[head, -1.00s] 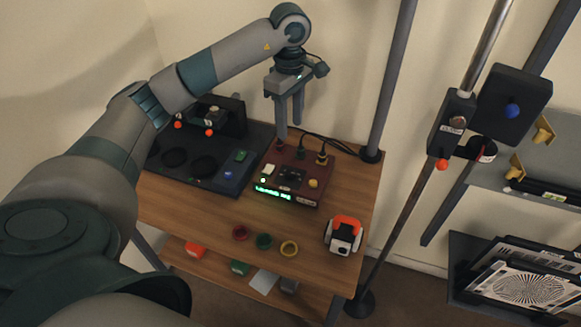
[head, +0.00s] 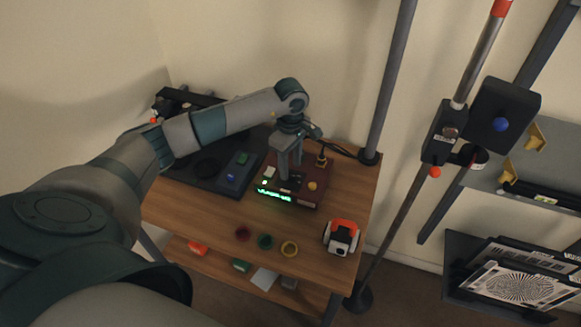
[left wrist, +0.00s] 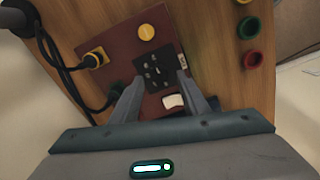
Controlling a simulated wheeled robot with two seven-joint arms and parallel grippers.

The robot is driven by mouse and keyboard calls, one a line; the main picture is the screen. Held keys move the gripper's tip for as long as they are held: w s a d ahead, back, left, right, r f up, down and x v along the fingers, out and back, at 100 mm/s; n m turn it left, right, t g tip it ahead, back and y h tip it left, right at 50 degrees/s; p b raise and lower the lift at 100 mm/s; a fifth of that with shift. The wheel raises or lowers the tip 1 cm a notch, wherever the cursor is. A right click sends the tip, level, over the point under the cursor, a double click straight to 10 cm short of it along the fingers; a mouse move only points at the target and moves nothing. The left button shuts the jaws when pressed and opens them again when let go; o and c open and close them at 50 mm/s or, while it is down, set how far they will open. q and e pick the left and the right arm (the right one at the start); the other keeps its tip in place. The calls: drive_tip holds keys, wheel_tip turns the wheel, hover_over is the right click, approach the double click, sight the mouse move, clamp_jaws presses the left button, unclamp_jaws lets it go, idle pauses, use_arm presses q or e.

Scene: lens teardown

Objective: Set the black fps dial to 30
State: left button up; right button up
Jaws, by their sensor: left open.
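The dark red control box (head: 308,200) sits on the wooden table with a lit green display (head: 274,196) on its front. In the left wrist view, its top (left wrist: 120,43) carries a black square panel (left wrist: 152,68) with light marks, where the black fps dial sits; its exact setting is too small to read. My left gripper (head: 290,178) points down over the box. In the left wrist view its open, empty fingers (left wrist: 158,82) stand either side of the panel's near part. In the head view the fingers hide most of the panel. My right gripper is not in view.
A yellow knob (left wrist: 146,32) and a white switch (left wrist: 173,101) flank the panel. Cables leave the box's back. A black tray (head: 205,170) lies left.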

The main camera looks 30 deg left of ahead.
sight(291, 175)
use_arm(q)
drive_tip(key=shift+f+p, duration=0.3)
drive_tip(key=shift+f, duration=1.25)
drive_tip(key=shift+c, duration=0.7)
clamp_jaws()
drive_tip(key=c, duration=0.9)
unclamp_jaws()
